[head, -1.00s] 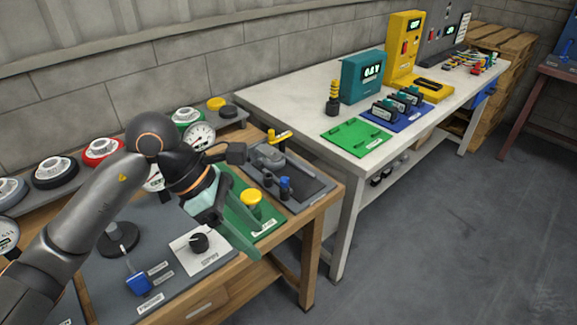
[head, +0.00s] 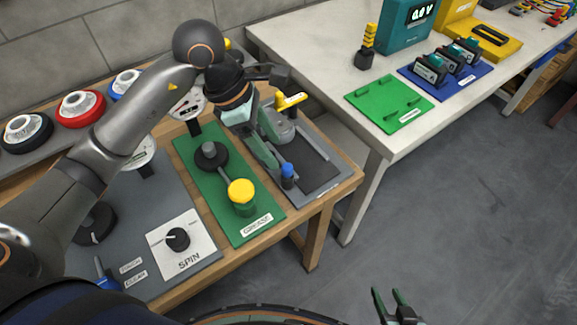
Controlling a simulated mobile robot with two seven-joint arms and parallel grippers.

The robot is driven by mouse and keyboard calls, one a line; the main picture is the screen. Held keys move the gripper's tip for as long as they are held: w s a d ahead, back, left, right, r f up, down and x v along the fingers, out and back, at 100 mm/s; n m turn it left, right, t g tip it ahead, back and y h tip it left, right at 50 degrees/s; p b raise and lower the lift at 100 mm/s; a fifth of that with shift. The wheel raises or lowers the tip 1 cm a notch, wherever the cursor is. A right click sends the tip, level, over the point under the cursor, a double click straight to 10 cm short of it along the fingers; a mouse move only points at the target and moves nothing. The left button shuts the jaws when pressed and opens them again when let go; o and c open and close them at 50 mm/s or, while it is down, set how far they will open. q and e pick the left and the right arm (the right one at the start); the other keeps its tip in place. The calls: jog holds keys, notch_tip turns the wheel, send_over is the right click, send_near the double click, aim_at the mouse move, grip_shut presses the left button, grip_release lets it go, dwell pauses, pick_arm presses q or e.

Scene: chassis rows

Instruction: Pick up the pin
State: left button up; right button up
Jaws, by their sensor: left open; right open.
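A small dark upright piece with a blue top (head: 287,172), which looks like the pin, stands on the grey fixture plate (head: 322,178) on the wooden bench. I cannot be sure that it is the pin. My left gripper (head: 268,158) is open above the plate's left side, its green finger reaching down just left of the blue-topped piece. I cannot tell whether they touch. The gripper hides part of the plate. My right gripper (head: 390,303) is open and empty at the bottom edge, over the floor.
On the plate is a grey press with a yellow handle (head: 291,101). A white table (head: 345,62) stands to the right, past a gap.

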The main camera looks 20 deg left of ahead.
aim_at(287, 166)
pick_arm(q)
jog(key=x, duration=0.8)
jog(key=shift+w, duration=0.15)
grip_shut()
dwell(0.3)
